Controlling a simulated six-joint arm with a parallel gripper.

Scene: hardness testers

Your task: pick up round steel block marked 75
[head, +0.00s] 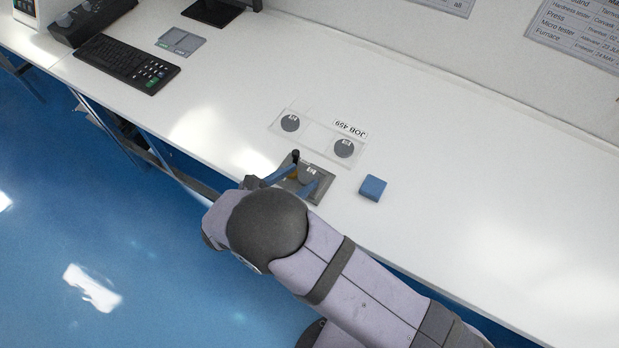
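My gripper (302,176) is over a dark grey plate (324,187) near the bench's front edge. Its two blue fingers stand apart, one on each side of a round grey block (306,172) with a small white label. I cannot tell whether they touch it. My arm hides part of the plate. Two more round grey blocks, a left one (290,122) and a right one (344,148), sit on a clear tray (317,133) behind. All the labels are too small to read, so I cannot tell which block is marked 75.
A small dark post with a brass part (295,163) stands beside the left finger. A blue block (372,188) lies right of the plate. A white card reading JOB 459 (350,129) is at the clear tray. A keyboard (126,64) lies far left. The bench's right side is clear.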

